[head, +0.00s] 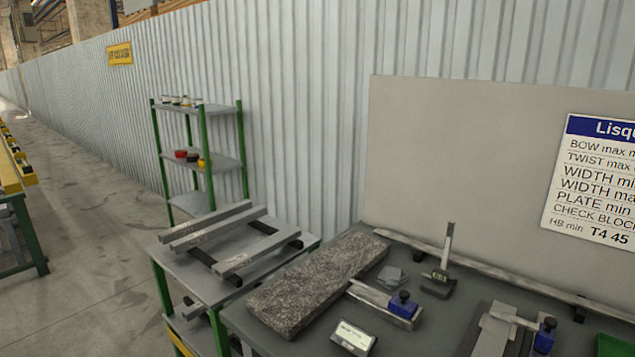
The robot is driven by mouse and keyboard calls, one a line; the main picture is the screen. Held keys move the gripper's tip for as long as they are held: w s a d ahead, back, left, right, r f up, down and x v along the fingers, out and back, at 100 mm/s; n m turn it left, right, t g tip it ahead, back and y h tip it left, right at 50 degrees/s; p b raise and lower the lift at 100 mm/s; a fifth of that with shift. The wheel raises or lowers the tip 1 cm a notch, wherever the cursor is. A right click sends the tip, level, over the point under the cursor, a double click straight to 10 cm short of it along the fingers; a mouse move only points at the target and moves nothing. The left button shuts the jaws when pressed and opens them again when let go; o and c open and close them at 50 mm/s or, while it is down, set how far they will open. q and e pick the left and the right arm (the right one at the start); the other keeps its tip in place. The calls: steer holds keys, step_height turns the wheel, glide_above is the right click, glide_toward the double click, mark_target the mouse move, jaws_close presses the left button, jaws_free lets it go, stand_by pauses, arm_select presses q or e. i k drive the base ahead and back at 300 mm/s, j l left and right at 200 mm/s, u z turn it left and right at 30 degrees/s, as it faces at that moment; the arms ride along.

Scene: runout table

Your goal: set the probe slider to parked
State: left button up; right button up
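Neither of my grippers is in view. A second blue block with a black knob (545,335) sits on a similar metal piece at the lower right, partly cut by the frame edge. Either could be the probe slider; I cannot tell which. No position marking is readable on them.
A small upright stand (442,262) and a display box (353,338) stand on the table. A grey panel (455,165) with a printed sign (598,180) rises behind. A side table (178,262) with metal bars and a green shelf (243,150) stand left. The aisle floor (80,230) is open.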

mark_target(545, 332)
steer(key=z, duration=1.2)
steer(key=k+l, duration=0.05)
